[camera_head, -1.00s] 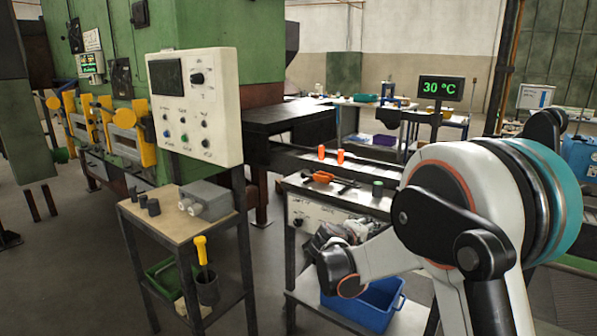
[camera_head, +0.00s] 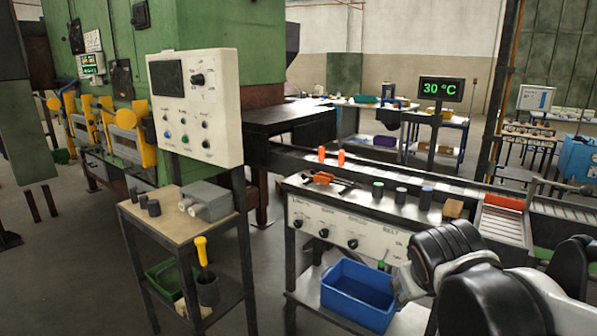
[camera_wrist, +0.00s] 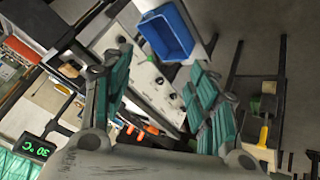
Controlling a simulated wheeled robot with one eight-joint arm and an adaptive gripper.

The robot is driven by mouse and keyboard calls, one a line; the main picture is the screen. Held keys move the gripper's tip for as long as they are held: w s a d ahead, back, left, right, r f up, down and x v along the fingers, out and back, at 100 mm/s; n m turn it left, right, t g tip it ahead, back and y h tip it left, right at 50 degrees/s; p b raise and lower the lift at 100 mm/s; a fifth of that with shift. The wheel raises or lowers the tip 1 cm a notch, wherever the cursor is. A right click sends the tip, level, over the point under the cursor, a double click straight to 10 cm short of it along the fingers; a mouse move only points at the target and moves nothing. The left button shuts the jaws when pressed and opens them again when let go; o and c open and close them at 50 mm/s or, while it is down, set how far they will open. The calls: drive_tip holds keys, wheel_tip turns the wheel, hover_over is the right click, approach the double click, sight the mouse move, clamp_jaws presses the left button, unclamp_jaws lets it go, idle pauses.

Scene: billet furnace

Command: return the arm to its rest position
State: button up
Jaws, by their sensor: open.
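My arm (camera_head: 455,255) is folded low at the right edge of the head view, in front of the console's right end. My gripper (camera_wrist: 160,78) shows in the wrist view, with its two green-padded fingers spread wide and nothing between them. I cannot make out the fingers in the head view. In the wrist view, the blue bin (camera_wrist: 166,32) and the console front lie beyond the fingers, apart from them.
The control console (camera_head: 345,233) holds several small cylinders and an orange-handled tool on top. The blue bin (camera_head: 358,293) stands on its lower shelf, close left of my arm. A wooden-topped table (camera_head: 175,215) stands left. Floor between them is clear.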

drive_tip(key=s+a+f+m+y, duration=0.1)
drive_tip(key=s, duration=0.5)
drive_tip(key=s+a+f+m+y, duration=0.1)
drive_tip(key=s+a+f, duration=0.1)
drive_tip(key=s, duration=0.4)
drive_tip(key=shift+s+f+y, duration=0.25)
drive_tip(key=shift+y, duration=0.05)
